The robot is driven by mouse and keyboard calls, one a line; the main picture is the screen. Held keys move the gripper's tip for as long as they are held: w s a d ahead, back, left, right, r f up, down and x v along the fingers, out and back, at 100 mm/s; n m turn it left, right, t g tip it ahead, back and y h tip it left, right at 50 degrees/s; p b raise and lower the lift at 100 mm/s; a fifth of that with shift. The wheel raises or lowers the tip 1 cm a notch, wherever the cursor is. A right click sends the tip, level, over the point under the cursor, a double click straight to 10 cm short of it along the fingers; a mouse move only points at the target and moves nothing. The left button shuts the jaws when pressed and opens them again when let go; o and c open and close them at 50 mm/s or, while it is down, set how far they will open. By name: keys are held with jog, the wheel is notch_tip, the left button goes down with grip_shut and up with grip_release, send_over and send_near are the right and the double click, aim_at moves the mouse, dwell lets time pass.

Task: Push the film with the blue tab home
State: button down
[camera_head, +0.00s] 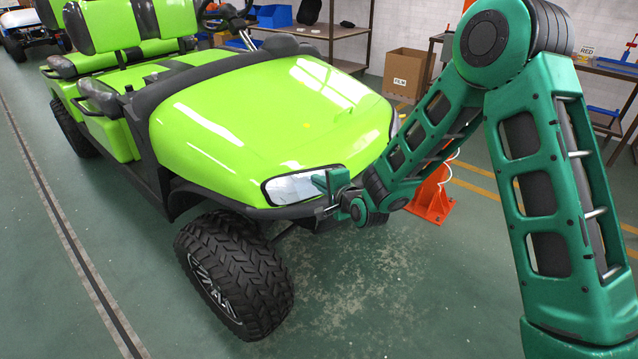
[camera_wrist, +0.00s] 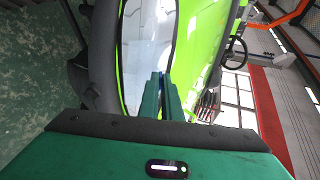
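The green cart's headlight (camera_head: 291,188) has a clear, shiny surface; it also shows in the wrist view (camera_wrist: 146,45). The film cannot be told apart from the headlight surface, and I cannot make out its blue tab for certain. My gripper (camera_head: 328,182) is at the headlight's right end, its green fingers close against the front. In the wrist view my fingertips (camera_wrist: 162,78) are together over the headlight's edge. A thin bluish strip shows between the fingers, but I cannot tell what it is. Whether the fingertips touch the surface is unclear.
The green hood (camera_head: 270,110) rises behind the headlight, and a dark bumper lies below it. The front tire (camera_head: 235,275) stands at lower left. An orange stand (camera_head: 432,195) is behind my arm. A cardboard box (camera_head: 407,73) is near the shelves. The floor in front is clear.

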jog(key=shift+w+a+f, duration=0.15)
jog(key=shift+w+a, duration=0.15)
jog(key=shift+w, duration=0.25)
dwell(0.4)
jog(key=c, duration=1.9)
grip_release()
jog(key=shift+s, duration=0.1)
jog(key=v, duration=1)
jog(key=shift+s+d, duration=0.2)
